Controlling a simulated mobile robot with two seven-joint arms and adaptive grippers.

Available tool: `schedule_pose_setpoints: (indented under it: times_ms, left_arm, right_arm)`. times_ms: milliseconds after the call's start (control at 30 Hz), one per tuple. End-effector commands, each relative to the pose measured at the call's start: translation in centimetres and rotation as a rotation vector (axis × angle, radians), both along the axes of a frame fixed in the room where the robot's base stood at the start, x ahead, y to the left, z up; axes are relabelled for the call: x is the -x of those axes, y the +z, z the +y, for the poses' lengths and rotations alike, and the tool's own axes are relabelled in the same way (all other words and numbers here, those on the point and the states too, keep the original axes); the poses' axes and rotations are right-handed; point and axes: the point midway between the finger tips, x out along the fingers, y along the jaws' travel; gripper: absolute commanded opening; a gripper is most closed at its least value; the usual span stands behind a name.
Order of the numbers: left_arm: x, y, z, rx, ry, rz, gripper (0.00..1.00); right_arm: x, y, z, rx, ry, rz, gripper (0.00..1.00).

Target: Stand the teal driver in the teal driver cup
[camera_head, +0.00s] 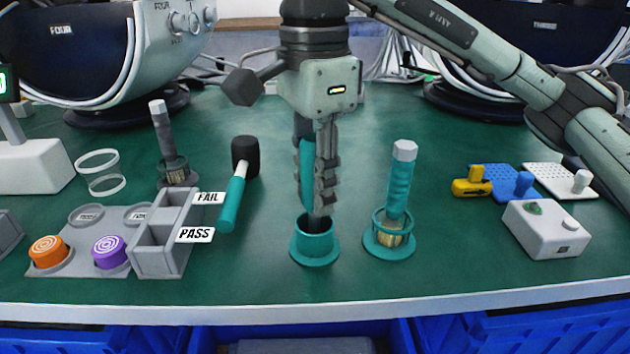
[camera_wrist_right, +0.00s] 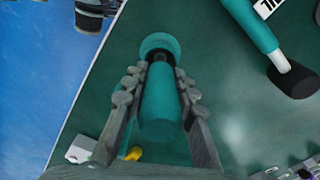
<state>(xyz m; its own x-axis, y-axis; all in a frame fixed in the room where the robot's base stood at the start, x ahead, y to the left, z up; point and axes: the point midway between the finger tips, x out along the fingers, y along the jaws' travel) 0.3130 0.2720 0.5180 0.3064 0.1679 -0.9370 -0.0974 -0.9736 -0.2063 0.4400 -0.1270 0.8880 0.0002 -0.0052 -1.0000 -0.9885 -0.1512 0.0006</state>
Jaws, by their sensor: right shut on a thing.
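My right gripper (camera_head: 318,205) points down, shut on the teal driver (camera_head: 305,170). The driver's teal handle (camera_wrist_right: 160,105) lies between the two fingers in the wrist view, with a dark part beyond it. The teal driver cup (camera_head: 314,255) stands on the green table directly below, and the fingertips are close above its rim. In the wrist view the cup (camera_wrist_right: 160,42) shows just past the driver's far end. The driver is near upright over the cup mouth; I cannot tell how far its tip is inside. My left gripper is out of view.
A teal-handled tool (camera_head: 399,180) stands in a ringed holder (camera_head: 388,245) just right of the cup. A black-headed mallet (camera_head: 233,200) lies to the left, beside grey PASS/FAIL bins (camera_head: 160,262). A white button box (camera_head: 545,232) sits at the right. The table in front of the cup is clear.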

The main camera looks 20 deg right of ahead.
Motion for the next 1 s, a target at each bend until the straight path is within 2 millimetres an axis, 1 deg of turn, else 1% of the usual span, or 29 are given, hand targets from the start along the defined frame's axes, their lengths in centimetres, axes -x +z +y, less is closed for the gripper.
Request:
schedule_pose_setpoints:
  times_ms: [433, 1000]
  left_arm:
    - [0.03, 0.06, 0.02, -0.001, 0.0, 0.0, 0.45]
    - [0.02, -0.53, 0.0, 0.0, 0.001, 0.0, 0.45]
  right_arm:
    - [0.0, -0.06, 0.0, 0.0, 0.0, 0.0, 0.0]
    - [0.0, -0.62, 0.01, 0.0, 0.0, 0.0, 0.0]
